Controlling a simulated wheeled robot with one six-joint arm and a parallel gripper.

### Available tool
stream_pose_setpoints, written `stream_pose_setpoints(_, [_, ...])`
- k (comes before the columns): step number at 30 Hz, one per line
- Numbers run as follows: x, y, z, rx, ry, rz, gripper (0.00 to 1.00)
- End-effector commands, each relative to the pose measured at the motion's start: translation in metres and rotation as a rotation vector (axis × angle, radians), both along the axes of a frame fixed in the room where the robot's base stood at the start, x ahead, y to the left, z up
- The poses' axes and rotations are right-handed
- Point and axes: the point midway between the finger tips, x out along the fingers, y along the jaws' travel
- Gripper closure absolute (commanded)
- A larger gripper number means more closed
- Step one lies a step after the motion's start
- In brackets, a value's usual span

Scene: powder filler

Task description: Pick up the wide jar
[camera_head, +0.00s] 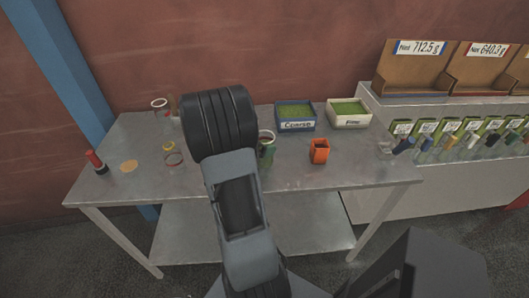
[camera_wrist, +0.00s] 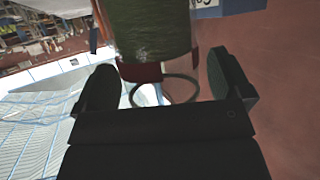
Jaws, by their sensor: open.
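A clear jar with green contents (camera_wrist: 152,30) fills the top middle of the wrist view, with a dark red band (camera_wrist: 150,72) and a thin ring (camera_wrist: 178,88) below it. I take it for the wide jar. In the head view a green jar (camera_head: 268,152) stands on the table, partly hidden by my arm. My gripper (camera_wrist: 165,88) is open, with one black finger on each side of the ring in the wrist view. I cannot tell whether either finger touches the jar. The head view hides the fingers behind my arm.
An orange cup (camera_head: 320,152) stands right of the jar. A blue "Coarse" tray (camera_head: 296,125) and a white "Fine" tray (camera_head: 349,121) are behind. The front right table is clear.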

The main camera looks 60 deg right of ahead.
Motion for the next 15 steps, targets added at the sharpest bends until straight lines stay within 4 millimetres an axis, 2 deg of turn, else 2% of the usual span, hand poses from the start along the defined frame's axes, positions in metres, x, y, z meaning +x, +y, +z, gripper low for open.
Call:
stream_pose_setpoints(4, [-0.0035,-0.0066,-0.0032,0.000,0.000,0.000,0.04])
stream_pose_setpoints(11, [-0.0034,-0.0071,-0.0035,0.000,0.000,0.001,0.04])
stream_pose_setpoints(15, [-0.0034,-0.0069,-0.0034,0.000,0.000,0.001,0.16])
